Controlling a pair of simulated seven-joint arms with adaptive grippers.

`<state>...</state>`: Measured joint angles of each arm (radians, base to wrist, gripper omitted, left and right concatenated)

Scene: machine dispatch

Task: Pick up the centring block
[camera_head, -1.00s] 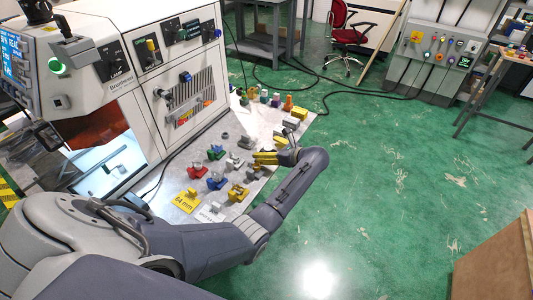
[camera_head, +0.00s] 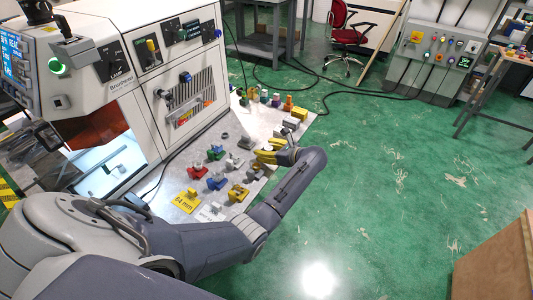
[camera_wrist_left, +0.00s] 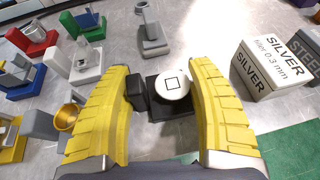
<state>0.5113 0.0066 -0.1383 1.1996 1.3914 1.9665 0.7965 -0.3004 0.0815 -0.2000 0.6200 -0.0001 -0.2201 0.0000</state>
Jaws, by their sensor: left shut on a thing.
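My left gripper (camera_head: 268,151) is over the right part of the grey bench beside the machine. The dark base shows below the white top. Whether it is clear of the bench surface I cannot tell. In the head view the fingers mostly hide it. My right gripper is not in view.
In the left wrist view a white box marked SILVER (camera_wrist_left: 273,69) is to the right. A grey holder (camera_wrist_left: 151,30) stands behind. Red (camera_wrist_left: 32,40), blue and white holders crowd the left, with a brass cup (camera_wrist_left: 67,117) near the left finger. The bench (camera_head: 262,118) ends at the green floor.

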